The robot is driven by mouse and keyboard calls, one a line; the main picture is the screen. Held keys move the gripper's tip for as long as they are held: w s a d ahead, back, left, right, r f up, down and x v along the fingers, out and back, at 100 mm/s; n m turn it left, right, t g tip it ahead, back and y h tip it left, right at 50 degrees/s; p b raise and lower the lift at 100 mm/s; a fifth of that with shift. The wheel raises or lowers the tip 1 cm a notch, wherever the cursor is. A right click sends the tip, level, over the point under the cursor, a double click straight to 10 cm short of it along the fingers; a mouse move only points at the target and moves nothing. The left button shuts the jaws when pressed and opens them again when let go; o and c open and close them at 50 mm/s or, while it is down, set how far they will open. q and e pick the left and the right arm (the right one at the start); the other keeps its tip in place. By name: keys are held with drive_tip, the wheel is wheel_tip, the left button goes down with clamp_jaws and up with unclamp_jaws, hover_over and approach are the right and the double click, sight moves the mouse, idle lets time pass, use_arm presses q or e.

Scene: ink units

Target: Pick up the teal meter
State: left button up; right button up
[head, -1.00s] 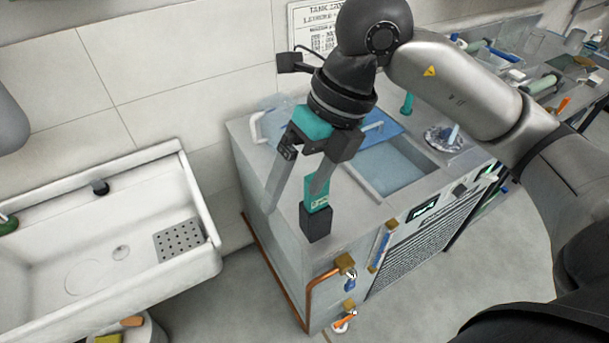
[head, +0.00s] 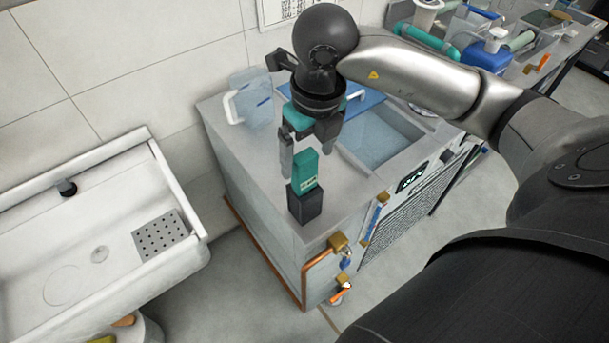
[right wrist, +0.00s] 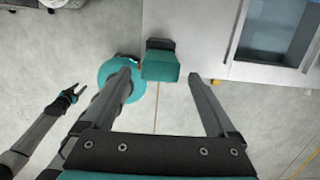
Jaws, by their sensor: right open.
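The teal meter (head: 305,172) stands upright in a dark block-shaped holder (head: 305,204) at the near corner of the grey bath unit. My right gripper (head: 305,150) is open and empty, pointing down just over the meter's top. In the right wrist view the meter (right wrist: 160,68) lies between the two fingertips (right wrist: 160,76), with a gap on each side; the dark holder (right wrist: 160,44) shows behind it. My left gripper (right wrist: 75,96) shows only in the right wrist view, far from the meter, with its fingers apart.
The unit's open bath (head: 375,140) and a clear jug with a white handle (head: 252,100) are behind the gripper. A copper pipe and valve (head: 338,242) stick out below the holder. A white sink (head: 100,235) is at left, with bare floor between.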

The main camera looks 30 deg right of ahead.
sight(305, 187)
drive_tip(key=f, duration=0.2)
drive_tip(key=w+f, duration=0.1)
drive_tip(key=f, duration=0.2)
drive_tip(key=shift+w+f, duration=0.1)
drive_tip(key=shift+w, duration=0.05)
clamp_jaws()
idle(0.6)
